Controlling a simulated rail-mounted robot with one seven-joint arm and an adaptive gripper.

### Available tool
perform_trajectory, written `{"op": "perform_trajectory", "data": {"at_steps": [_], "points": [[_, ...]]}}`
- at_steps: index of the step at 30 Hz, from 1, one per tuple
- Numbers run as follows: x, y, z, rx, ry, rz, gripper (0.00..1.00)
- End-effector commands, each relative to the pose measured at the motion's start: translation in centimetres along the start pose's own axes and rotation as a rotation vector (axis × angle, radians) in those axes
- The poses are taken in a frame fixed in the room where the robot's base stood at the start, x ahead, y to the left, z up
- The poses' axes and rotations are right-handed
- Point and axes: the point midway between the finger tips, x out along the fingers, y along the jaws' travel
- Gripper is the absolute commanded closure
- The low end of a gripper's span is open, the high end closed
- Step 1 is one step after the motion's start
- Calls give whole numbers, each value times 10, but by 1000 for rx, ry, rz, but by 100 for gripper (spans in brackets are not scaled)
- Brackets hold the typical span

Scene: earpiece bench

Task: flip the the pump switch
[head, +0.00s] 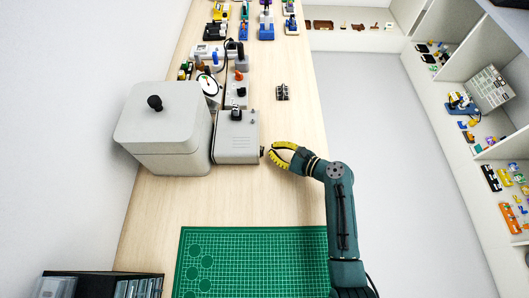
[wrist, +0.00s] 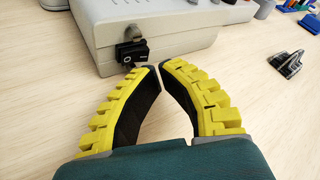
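The pump is a light grey box (head: 236,138) on the bench; its front and side also show in the wrist view (wrist: 170,28). A black switch (wrist: 132,52) with a white mark sits low on its near face, and shows as a small dark spot in the head view (head: 262,151). My gripper (head: 269,151) has yellow ribbed, bowed fingers and points at this face. In the wrist view my gripper (wrist: 160,67) has its fingertips almost together with nothing seen between them. The tips are just short of the switch and slightly right of it; I cannot tell if they touch anything.
A large grey lidded box (head: 163,125) with a black knob stands left of the pump. A green cutting mat (head: 255,262) lies nearer. A small dark metal part (head: 282,92) lies beyond on the bench. Several devices crowd the far end. Bare bench lies right of the pump.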

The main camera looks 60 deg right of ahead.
Motion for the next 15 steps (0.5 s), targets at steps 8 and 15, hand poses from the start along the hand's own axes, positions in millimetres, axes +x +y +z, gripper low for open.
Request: {"op": "perform_trajectory", "data": {"at_steps": [8, 15], "points": [[-1, -1, -1, 0, 0, 0, 100], [-16, -12, -12, 1, 0, -2, 100]]}}
